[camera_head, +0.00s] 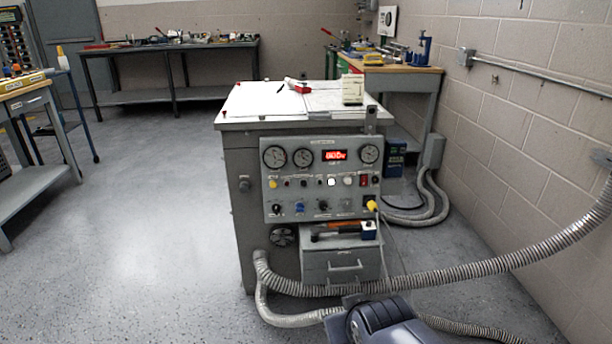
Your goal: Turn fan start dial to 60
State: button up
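A grey control panel (290,153) is on the front of a grey cabinet (238,150) in the middle of the view. Its lower row holds a dark knob (275,208), a blue knob (299,207) and another dark knob (323,206). Their labels are too small to read, so I cannot tell which is the fan start dial or its setting. Round gauges, such as the left one (274,157), flank a lit red display (334,155). My gripper's fingers are not in view; only a dark part of my arm shows at the bottom, below and in front of the panel.
A ribbed grey hose (450,279) crosses in front of the cabinet base. A yellow plug (372,206) with a cable sits at the panel's lower right. A drawer box (340,266) is below the panel. Open floor (140,240) lies left; a block wall (530,130) stands right.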

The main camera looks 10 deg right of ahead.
aim_at(323, 205)
jog(key=i+l+u, duration=0.25)
jog(key=i+l, duration=0.15)
jog(key=l, duration=0.2)
jog(key=i+l+u, duration=0.2)
jog(key=i+l, duration=0.15)
jog(key=l, duration=0.3)
